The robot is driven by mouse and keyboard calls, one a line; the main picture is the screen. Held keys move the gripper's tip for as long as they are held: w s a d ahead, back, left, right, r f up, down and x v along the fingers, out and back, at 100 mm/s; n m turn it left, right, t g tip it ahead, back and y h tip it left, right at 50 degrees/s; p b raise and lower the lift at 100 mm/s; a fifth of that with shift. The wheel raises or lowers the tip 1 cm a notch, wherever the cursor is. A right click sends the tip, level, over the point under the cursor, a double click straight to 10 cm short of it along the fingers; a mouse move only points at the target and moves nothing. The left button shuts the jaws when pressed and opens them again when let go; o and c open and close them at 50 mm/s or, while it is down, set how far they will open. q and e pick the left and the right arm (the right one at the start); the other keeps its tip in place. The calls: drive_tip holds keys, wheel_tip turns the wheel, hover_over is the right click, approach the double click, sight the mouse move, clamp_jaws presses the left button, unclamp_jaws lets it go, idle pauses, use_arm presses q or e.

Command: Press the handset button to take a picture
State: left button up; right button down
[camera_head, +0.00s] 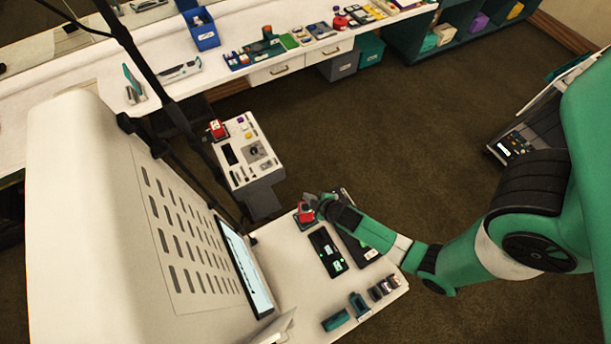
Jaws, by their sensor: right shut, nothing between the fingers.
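A small red button-like piece on a dark base (305,214) sits at the far left corner of the white shelf; I take it as the handset button, but cannot be sure. My right gripper (314,200), on a green and white arm from the right, is shut with its tips right at the red piece and partly over it. I cannot tell whether the tips touch or press it. A second red button (217,129) stands on a white control panel (256,129) further back. My left gripper is not in view.
The white shelf (290,262) also holds a dark device with green lights (327,251), a teal block (336,320) and several small dark items (383,288). A big white housing with a screen (246,268) stands at left. A long counter lies behind; the brown floor is open.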

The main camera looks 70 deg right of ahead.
sight(308, 206)
use_arm(q)
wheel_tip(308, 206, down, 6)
drive_tip(key=b, duration=0.5)
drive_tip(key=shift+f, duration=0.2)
use_arm(e)
wheel_tip(308, 206, down, 7)
drive_tip(key=shift+r, duration=0.1)
idle(1.1)
use_arm(q)
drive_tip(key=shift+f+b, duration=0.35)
drive_tip(key=shift+b, duration=0.2)
use_arm(e)
drive_tip(key=shift+f, duration=0.4)
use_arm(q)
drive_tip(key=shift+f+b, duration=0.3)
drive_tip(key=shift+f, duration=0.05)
use_arm(e)
drive_tip(key=shift+f, duration=0.4)
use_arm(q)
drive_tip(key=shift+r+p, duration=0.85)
use_arm(e)
drive_tip(key=shift+r, duration=0.8)
wheel_tip(308, 206, up, 5)
drive_tip(key=p, duration=0.5)
drive_tip(key=shift+r, duration=0.1)
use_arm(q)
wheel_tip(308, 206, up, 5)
